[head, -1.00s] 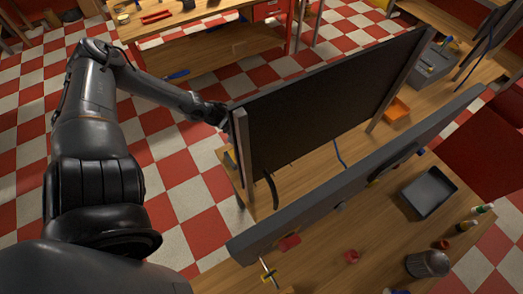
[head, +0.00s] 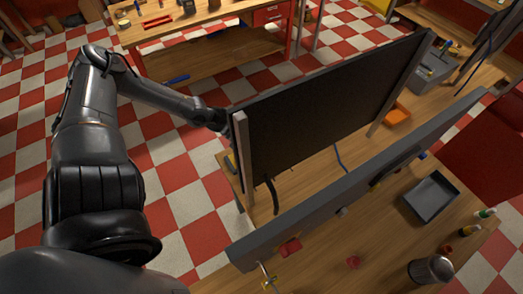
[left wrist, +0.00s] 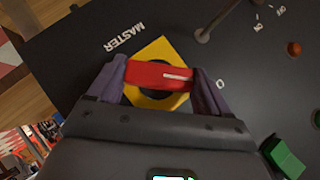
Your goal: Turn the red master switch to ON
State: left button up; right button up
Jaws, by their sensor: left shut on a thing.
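The red master switch handle (left wrist: 150,75) sits on a yellow plate (left wrist: 150,50) on the dark panel (left wrist: 250,70) in the left wrist view, beside the upside-down word MASTER. A white line on the handle points right, toward a partly covered label. My left gripper (left wrist: 160,82) is shut on the handle, one finger at each end. In the head view my left gripper (head: 222,118) is at the left edge of the upright panel (head: 310,110), whose switch side is hidden. My right gripper is not in view.
A toggle switch (left wrist: 203,35), a red knob (left wrist: 294,49) and a green block (left wrist: 287,160) are nearby on the panel. A grey tray (head: 431,195) and an orange bin (head: 397,114) are on the workbench. Checkered floor (head: 180,150) lies to the left.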

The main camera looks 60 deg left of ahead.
pick_arm(q)
jog(key=shift+f, duration=0.1)
jog(key=m+t+h+b, duration=0.2)
jog(key=m+h+b, duration=0.1)
jog(key=m+b, duration=0.1)
jog(key=f+m+t+h+b, duration=0.1)
jog(key=m+t+h+b, duration=0.2)
jog(key=m, duration=0.2)
jog(key=m+t+h+b, duration=0.2)
jog(key=m+h+b, duration=0.1)
jog(key=m+b, duration=0.1)
jog(key=shift+f+m+t+b, duration=0.2)
jog(key=shift+m+t+b, duration=0.15)
jog(key=shift+m, duration=0.15)
dwell(0.4)
dwell(0.4)
jog(key=o, duration=1)
jog(key=shift+r, duration=0.1)
jog(key=shift+a, duration=0.1)
